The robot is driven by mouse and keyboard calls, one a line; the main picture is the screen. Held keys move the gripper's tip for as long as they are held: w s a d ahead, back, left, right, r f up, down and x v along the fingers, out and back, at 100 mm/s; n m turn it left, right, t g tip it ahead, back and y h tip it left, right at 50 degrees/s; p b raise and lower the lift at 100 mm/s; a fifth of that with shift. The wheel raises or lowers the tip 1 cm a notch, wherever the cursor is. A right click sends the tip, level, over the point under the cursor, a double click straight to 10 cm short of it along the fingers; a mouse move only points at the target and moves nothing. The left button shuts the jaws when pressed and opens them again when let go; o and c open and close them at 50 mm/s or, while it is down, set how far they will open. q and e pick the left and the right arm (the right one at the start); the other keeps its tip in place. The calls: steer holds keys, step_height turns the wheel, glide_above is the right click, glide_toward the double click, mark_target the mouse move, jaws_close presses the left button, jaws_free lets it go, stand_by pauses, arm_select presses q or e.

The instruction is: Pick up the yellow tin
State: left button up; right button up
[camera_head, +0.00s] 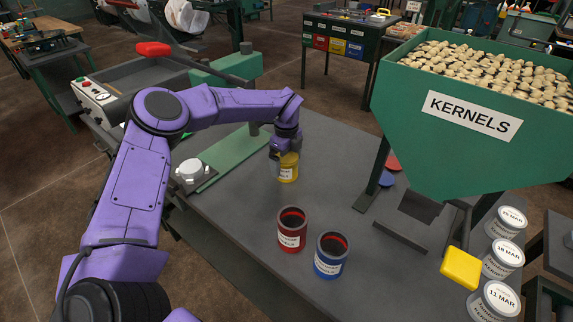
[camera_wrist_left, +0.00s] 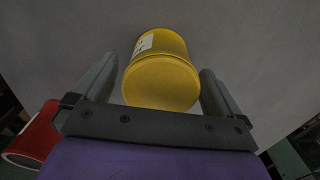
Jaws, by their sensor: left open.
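The yellow tin (camera_head: 288,170) stands upright on the grey table, with a white label on its front. My left gripper (camera_head: 284,158) is at the tin, reaching over it from behind and above. In the left wrist view the tin (camera_wrist_left: 162,75) lies between the two fingers of the left gripper (camera_wrist_left: 160,95). The fingers are open, with a gap visible on each side of the tin. The arm partly hides the tin's top in the head view. My right gripper is in neither view.
A red tin (camera_head: 292,232) and a blue tin (camera_head: 330,258) stand nearer on the table. A green hopper labelled KERNELS (camera_head: 470,125) stands at the right. A yellow block (camera_head: 461,268) and several dated white-labelled tins (camera_head: 503,258) are at the right edge. The table middle is clear.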

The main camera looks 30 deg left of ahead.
arm_select(q)
steer(key=shift+f, duration=0.95)
steer(key=c, duration=1.1)
steer(key=shift+r, duration=0.1)
